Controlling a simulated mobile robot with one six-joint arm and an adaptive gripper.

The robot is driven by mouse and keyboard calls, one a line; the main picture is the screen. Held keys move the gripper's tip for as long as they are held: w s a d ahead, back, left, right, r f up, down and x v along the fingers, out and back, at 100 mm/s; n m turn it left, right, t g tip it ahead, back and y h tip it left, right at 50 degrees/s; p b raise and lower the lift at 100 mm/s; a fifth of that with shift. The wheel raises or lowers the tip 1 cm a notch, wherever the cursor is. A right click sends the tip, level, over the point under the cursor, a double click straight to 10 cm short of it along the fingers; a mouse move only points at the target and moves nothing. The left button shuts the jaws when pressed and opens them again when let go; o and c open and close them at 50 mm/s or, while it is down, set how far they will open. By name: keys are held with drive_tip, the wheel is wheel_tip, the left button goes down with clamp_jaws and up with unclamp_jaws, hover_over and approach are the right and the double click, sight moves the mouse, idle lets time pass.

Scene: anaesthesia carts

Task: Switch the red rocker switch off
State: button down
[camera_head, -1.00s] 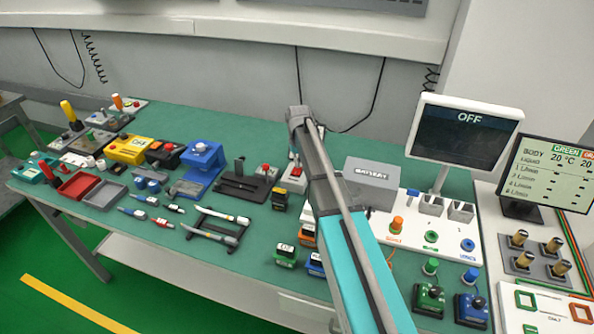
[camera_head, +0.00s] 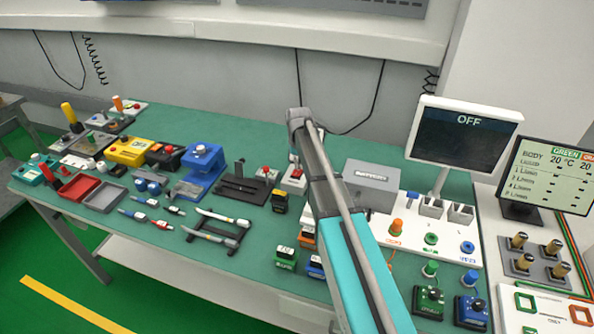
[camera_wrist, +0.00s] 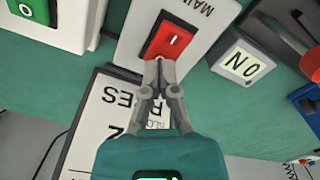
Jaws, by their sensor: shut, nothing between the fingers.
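The red rocker switch (camera_wrist: 176,36) sits on a white plate (camera_wrist: 128,42) lettered "MAIN" in the wrist view. A small white line mark shows on its face. My gripper (camera_wrist: 160,62) is shut and empty, with its fingertips at the lower edge of the red rocker. I cannot tell whether they touch it. A small display (camera_wrist: 243,66) to the right of the plate reads "ON" upside down. In the head view my arm covers my gripper, and a white-and-red unit (camera_head: 293,181) shows just left of the arm.
A white lettered panel (camera_wrist: 97,126) lies below the switch plate, and a white box with a green button (camera_wrist: 27,8) is at upper left. In the head view the green bench is crowded; a grey battery box (camera_head: 371,184) and a monitor reading "OFF" (camera_head: 462,140) stand right of my arm.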

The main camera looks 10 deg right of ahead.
drive_tip(key=shift+r+p, duration=2.8)
drive_tip(key=shift+r, duration=0.25)
drive_tip(key=s, duration=0.9)
drive_tip(key=s+a, duration=0.1)
drive_tip(key=s, duration=1.7)
drive_tip(key=shift+s+a, duration=0.15)
